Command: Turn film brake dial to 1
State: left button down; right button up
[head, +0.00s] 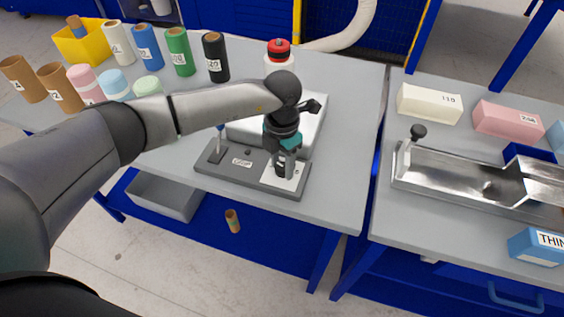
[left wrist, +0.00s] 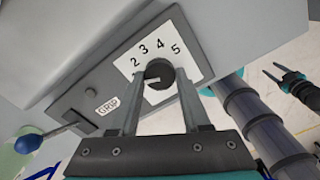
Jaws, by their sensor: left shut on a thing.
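The film brake dial (left wrist: 159,74) is a dark round knob on a white plate (left wrist: 185,52) showing the numbers 2, 3, 4 and 5. A light mark on the dial points toward the left in the left wrist view. My left gripper (head: 281,164) is over the plate at the right end of the grey base (head: 210,169). Its two fingers, also in the left wrist view (left wrist: 158,85), are shut on the dial's sides. A dark gripper-like part (left wrist: 288,82), probably my right gripper, shows at the right edge there.
A lever with a blue ball (left wrist: 28,140) and a GRIP label (left wrist: 107,105) sit on the same base. A white block (head: 305,125) stands behind it. Several film rolls, including a green one (head: 180,52), line the table's back. A metal tray (head: 460,175) is on the right table.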

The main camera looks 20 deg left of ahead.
aim_at(282, 167)
dwell(0.5)
pick_arm(q)
jog(key=shift+c, duration=1.8)
grip_release()
jog(key=shift+r, duration=0.1)
notch_tip(282, 167, up, 15)
